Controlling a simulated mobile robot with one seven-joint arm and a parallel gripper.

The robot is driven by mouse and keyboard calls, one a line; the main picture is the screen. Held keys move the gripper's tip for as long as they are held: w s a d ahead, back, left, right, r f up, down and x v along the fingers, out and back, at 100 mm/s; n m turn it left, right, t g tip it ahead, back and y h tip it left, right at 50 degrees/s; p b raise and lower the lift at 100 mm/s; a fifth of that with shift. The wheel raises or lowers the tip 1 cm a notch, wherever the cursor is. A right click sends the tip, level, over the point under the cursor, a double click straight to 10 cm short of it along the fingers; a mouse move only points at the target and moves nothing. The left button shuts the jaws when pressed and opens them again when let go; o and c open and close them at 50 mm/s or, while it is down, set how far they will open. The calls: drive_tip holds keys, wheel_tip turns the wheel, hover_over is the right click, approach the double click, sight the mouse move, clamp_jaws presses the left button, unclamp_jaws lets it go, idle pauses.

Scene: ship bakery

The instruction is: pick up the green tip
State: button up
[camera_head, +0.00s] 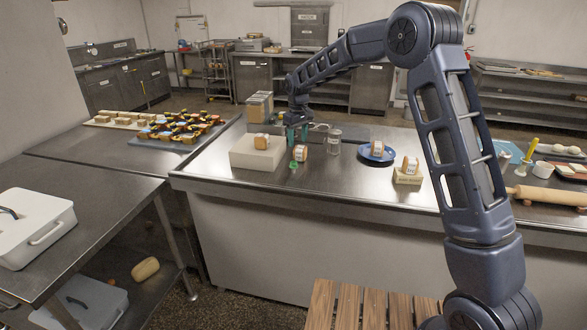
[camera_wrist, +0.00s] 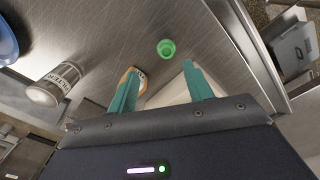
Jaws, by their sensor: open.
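The green tip (camera_head: 300,153) is a small round green piece on the steel counter, beside the wrapped loaf. In the wrist view the green tip (camera_wrist: 166,48) lies on the bare steel, with a dark hollow in its middle. My gripper (camera_head: 297,136) is pointed down over the counter, just behind and above the tip in the head view. In the wrist view my gripper (camera_wrist: 161,72) has its two teal fingers wide apart and empty. The tip shows beyond the fingertips, roughly centred between them and apart from both.
A wrapped loaf (camera_head: 305,145) stands right by the tip, and a labelled jar (camera_head: 334,141) is to its right. A white block (camera_head: 250,158) bearing another loaf is on the left. A blue plate (camera_head: 376,157) stands farther right. The counter's front edge is clear.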

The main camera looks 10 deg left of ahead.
sight(294, 162)
drive_tip(key=shift+a+f, duration=0.95)
drive_tip(key=shift+f, duration=0.05)
drive_tip(key=shift+d+f, duration=0.15)
drive_tip(key=shift+f, duration=5)
drive_tip(key=c, duration=0.9)
